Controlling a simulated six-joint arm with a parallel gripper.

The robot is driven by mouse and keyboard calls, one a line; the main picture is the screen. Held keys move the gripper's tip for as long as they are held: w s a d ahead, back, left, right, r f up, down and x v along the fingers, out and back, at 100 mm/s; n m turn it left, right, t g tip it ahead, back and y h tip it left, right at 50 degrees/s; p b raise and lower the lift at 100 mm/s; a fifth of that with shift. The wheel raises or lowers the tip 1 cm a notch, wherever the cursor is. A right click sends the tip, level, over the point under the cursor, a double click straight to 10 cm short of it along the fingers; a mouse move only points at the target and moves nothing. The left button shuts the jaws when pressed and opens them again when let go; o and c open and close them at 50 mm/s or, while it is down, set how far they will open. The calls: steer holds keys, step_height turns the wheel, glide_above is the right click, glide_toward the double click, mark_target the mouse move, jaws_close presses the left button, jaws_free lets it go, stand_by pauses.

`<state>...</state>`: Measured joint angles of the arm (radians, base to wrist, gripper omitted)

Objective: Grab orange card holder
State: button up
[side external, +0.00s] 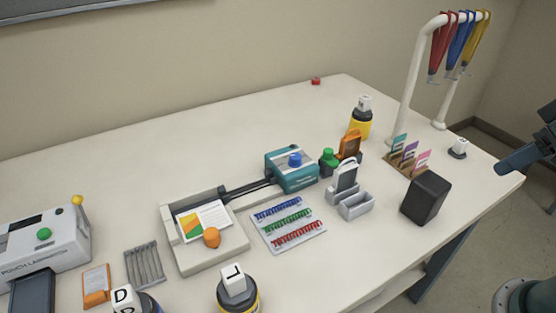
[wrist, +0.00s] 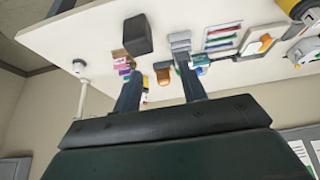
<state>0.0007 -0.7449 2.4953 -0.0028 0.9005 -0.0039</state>
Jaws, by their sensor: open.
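An orange holder (side external: 350,144) stands upright in a dark base near the back middle of the table, beside a green knob. In the wrist view the orange piece (wrist: 163,73) shows between my finger tips, at a distance. A flat orange-edged holder with a card (side external: 96,285) lies at the front left; I cannot tell which of the two is the card holder meant. My gripper (wrist: 159,74) is open and empty, its dark fingers spread apart. In the side view only a dark blue end part shows at the right edge, off the table's right side.
A black block (side external: 426,197), a grey holder (side external: 345,180) and a rack of colored cards (side external: 407,160) stand near the orange upright holder. A white stand with lanyards (side external: 411,80) rises at the back right. The back left table is clear.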

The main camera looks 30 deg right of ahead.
steer(key=w+a+r+n+g+y, duration=0.1)
steer(key=w+r+n, duration=0.15)
steer(key=w, duration=0.35)
steer(key=w+a+r+n+g, duration=0.1)
steer(key=w+n, duration=0.2)
steer(key=w, duration=0.3)
steer(key=n+g+y, duration=0.3)
steer(key=n, duration=0.9)
glide_above(358, 135)
step_height(358, 135, down, 18)
steer(key=shift+r, duration=0.1)
steer(key=shift+w+d+f+n+g+y, duration=0.15)
steer(key=shift+w+f+n+g+y, duration=0.15)
steer(key=shift+f, duration=0.35)
steer(key=shift+f, duration=0.1)
steer(key=shift+x, duration=1.15)
